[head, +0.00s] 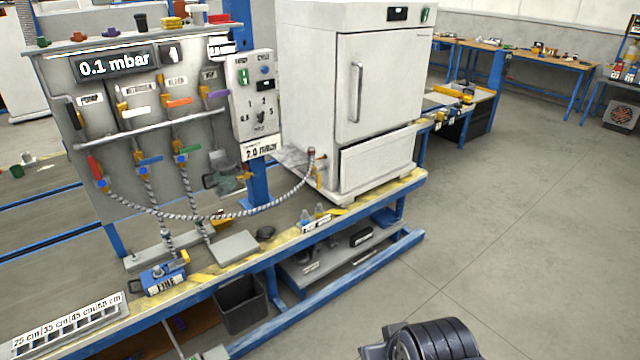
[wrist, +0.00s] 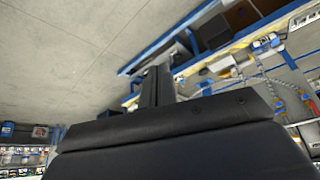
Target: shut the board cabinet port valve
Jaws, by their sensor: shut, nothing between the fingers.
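The valve board (head: 70,130) stands on the bench at the left in the head view. Its lower row has red, blue and green handles. A braided hose (head: 230,214) runs from the port at the red-handled valve (head: 96,168) to a fitting on the white cabinet (head: 378,90). The red handle lies steeply, near upright. The blue handle (head: 149,160) and green handle (head: 184,156) lie nearly level. My gripper (wrist: 158,84) is shut and empty in the wrist view, well away from the board. A dark part of my arm shows at the head view's bottom edge.
The bench (head: 225,268) has a blue frame with a lower shelf. A grey bin (head: 241,305) stands under it. The floor at the right is clear.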

